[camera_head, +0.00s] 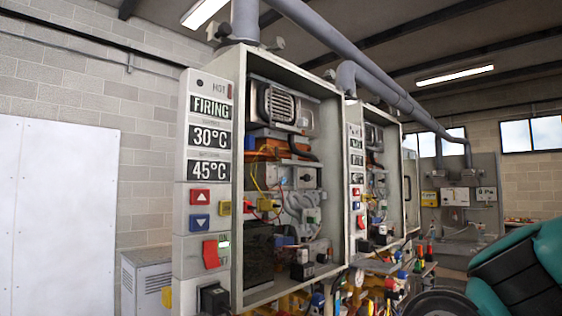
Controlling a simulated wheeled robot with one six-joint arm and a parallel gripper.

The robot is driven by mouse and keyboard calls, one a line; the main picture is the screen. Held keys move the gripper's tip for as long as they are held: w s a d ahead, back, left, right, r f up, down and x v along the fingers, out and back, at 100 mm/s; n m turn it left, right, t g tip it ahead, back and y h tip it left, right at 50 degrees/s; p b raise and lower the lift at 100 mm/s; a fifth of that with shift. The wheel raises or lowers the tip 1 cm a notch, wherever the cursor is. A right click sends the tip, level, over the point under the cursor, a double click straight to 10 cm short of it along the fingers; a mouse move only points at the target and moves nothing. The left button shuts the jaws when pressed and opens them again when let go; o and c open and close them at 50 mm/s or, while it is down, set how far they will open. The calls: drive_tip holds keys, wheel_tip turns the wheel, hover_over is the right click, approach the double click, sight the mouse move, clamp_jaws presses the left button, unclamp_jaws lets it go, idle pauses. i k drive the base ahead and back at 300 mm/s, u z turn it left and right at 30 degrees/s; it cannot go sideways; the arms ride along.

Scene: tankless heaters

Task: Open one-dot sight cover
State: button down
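The near heater (238,180) is a tall grey cabinet with its front open, showing burner parts, wiring and valves. Its left control panel (188,160) reads FIRING, 30°C and 45°C. Below are a red up button (200,197), a blue down button (200,222) and a red rocker switch (210,254). A second open heater (350,215) stands behind it to the right. I cannot make out a sight cover or a one-dot mark on either heater at this size. My gripper is not in view, so whether it is open or shut does not show.
Crowded pipes and fittings (365,290) sit below the heaters. Grey flue pipes (392,93) run overhead to the back right. A low grey vented cabinet (147,282) and a white panel (62,215) stand at the left. Wall boxes (455,197) are at the far right.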

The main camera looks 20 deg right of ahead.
sight(307, 178)
drive_tip(key=z, duration=0.6)
drive_tip(key=i, duration=0.8)
drive_tip(key=u, duration=0.1)
